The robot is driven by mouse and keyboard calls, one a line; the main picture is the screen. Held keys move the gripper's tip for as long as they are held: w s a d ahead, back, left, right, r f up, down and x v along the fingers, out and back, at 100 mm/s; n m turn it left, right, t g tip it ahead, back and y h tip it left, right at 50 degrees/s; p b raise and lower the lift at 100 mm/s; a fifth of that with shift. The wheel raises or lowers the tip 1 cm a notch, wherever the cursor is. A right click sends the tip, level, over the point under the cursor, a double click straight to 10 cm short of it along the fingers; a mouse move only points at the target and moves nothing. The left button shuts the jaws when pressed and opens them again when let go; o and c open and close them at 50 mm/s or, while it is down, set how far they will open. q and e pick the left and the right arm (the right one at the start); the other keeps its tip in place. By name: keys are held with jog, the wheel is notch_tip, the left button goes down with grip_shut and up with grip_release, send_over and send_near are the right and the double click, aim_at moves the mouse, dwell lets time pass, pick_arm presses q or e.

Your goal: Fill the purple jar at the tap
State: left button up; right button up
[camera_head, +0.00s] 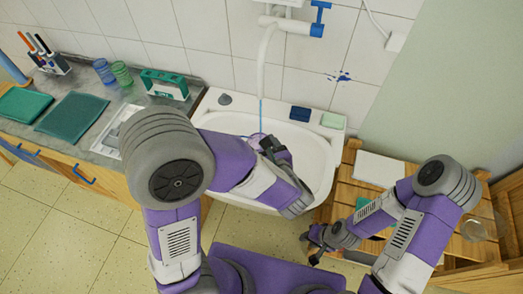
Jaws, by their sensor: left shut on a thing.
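The white tap (263,50) hangs over the white sink (318,150), and a thin blue stream of water runs down from its spout. Its blue handle (319,20) is at the upper right of the spout. The purple jar (256,137) shows only as a small pale purple part under the stream, mostly hidden by my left gripper. My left gripper (266,143) is shut on the jar over the basin. The water level inside cannot be seen. My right gripper (309,248) is low, in front of the wooden stand, apart from the jar; its jaw opening is unclear.
A dark blue sponge (300,114) and a pale green block (332,121) lie on the sink's back rim. The counter at left holds glasses (122,74), a green box (165,84) and green mats (72,117). A wooden stand (345,190) is right of the sink.

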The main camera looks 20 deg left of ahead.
pick_arm(q)
jog(key=w+a, duration=0.1)
jog(key=w, duration=0.5)
jog(key=shift+a, duration=0.2)
dwell(0.4)
jog(key=w+a, duration=0.1)
jog(key=w, duration=0.6)
jog(key=shift+w+a, duration=0.15)
jog(key=shift+a, duration=0.2)
dwell(5.8)
